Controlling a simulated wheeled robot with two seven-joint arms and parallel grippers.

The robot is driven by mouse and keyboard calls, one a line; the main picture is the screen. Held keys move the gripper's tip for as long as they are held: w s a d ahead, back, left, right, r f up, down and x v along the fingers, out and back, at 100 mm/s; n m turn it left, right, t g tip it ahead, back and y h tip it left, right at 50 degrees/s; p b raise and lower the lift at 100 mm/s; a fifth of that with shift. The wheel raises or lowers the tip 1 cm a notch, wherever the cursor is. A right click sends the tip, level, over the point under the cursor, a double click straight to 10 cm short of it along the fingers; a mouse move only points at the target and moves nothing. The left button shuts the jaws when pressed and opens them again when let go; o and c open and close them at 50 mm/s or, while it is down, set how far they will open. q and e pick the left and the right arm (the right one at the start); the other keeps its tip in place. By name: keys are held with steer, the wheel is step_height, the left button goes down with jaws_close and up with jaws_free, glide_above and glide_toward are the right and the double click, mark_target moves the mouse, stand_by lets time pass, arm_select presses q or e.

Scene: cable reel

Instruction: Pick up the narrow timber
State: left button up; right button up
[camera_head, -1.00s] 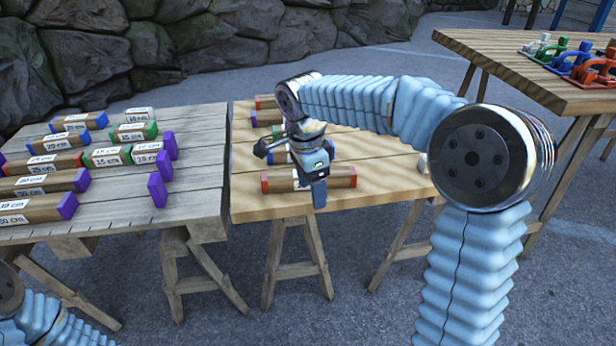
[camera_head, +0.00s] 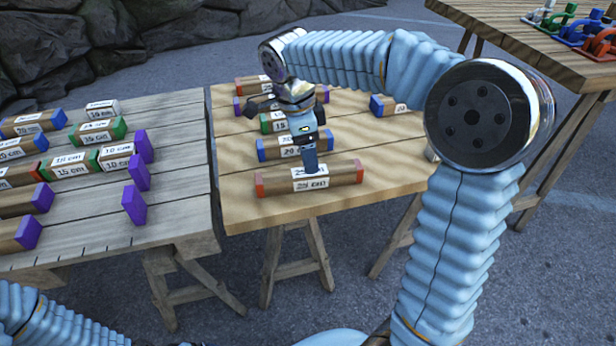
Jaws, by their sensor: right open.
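Several timbers with coloured ends lie on the light wooden table in the middle. The front one is a red-ended timber (camera_head: 345,176) with a white label. Behind it lie a blue-ended timber (camera_head: 271,149) and a green-ended timber (camera_head: 270,123). I cannot tell which is the narrow timber. My right gripper (camera_head: 311,165) is open and points down. Its fingertips overlap the top of the front red-ended timber's label; whether they touch it I cannot tell. My left gripper is not in view; part of my left arm shows at the lower left.
A purple-ended timber (camera_head: 240,106) and a red-ended timber (camera_head: 252,85) lie at the back. Another blue-ended timber (camera_head: 390,105) lies right. A grey table (camera_head: 90,235) at left holds several timbers and purple blocks (camera_head: 134,204). Coloured clamps (camera_head: 560,22) sit on a far-right table.

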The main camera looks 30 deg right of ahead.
mark_target(310, 178)
steer(key=f, duration=0.5)
steer(key=d+f, duration=0.1)
steer(key=f, duration=0.1)
steer(key=shift+w+f, duration=0.1)
steer(key=shift+f, duration=0.1)
steer(key=c, duration=1.2)
steer(key=shift+r, duration=0.1)
